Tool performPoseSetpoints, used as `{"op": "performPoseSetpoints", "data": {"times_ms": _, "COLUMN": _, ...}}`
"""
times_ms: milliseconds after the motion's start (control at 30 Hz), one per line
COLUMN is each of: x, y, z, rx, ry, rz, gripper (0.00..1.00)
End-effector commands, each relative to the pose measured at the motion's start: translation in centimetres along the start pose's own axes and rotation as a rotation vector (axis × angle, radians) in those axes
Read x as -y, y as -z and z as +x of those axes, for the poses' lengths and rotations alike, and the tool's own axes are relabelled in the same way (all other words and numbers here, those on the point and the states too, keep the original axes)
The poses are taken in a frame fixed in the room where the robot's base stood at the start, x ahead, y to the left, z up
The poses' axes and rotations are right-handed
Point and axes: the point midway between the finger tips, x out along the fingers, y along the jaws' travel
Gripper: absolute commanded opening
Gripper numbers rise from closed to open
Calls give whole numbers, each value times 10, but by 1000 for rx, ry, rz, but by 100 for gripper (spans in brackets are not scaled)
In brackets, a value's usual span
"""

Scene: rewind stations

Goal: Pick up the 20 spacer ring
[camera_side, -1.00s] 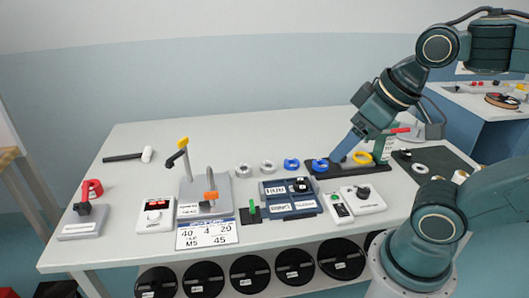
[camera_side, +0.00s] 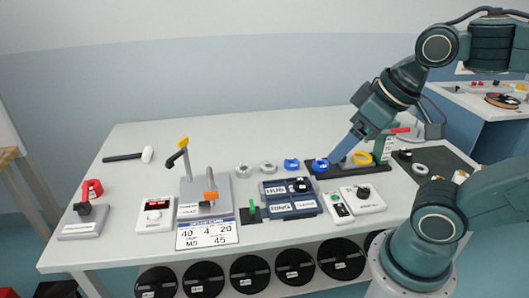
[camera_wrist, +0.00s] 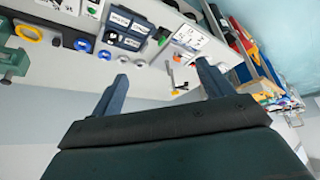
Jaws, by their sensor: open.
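Several rings lie along the back of the bench: two white rings, one of them (camera_side: 242,170) left of the other (camera_side: 268,167), a blue ring (camera_side: 291,164), another blue ring (camera_side: 320,165) and a yellow ring (camera_side: 362,158). I cannot read which is the 20 spacer. The last two are at a dark rack (camera_side: 322,175). My gripper (camera_side: 338,158) points down, appearing between the right blue ring and the yellow one; its height is unclear. In the wrist view my gripper (camera_wrist: 161,70) is open and empty, with the yellow ring (camera_wrist: 28,33) far left.
A grey clamp station (camera_side: 217,190), a number card (camera_side: 207,233) and a blue-grey labelled tray (camera_side: 289,205) stand in front of the rings. A hammer (camera_side: 128,156) lies at the left. A green post (camera_side: 385,147) stands right of the yellow ring.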

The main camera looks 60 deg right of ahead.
Motion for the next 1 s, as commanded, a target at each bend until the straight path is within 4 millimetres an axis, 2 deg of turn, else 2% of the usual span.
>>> {"op": "performPoseSetpoints", "data": {"times_ms": 267, "x": 0, "y": 1, "z": 0, "rx": 1, "ry": 0, "rz": -3, "gripper": 79}}
{"op": "performPoseSetpoints", "data": {"times_ms": 467, "x": -1, "y": 13, "z": 1, "rx": 17, "ry": 2, "rz": -33, "gripper": 79}}
{"op": "performPoseSetpoints", "data": {"times_ms": 767, "x": -8, "y": 62, "z": 11, "rx": 73, "ry": 24, "rz": -163, "gripper": 79}}
{"op": "performPoseSetpoints", "data": {"times_ms": 1000, "x": -25, "y": 107, "z": 32, "rx": 119, "ry": 61, "rz": -288, "gripper": 79}}
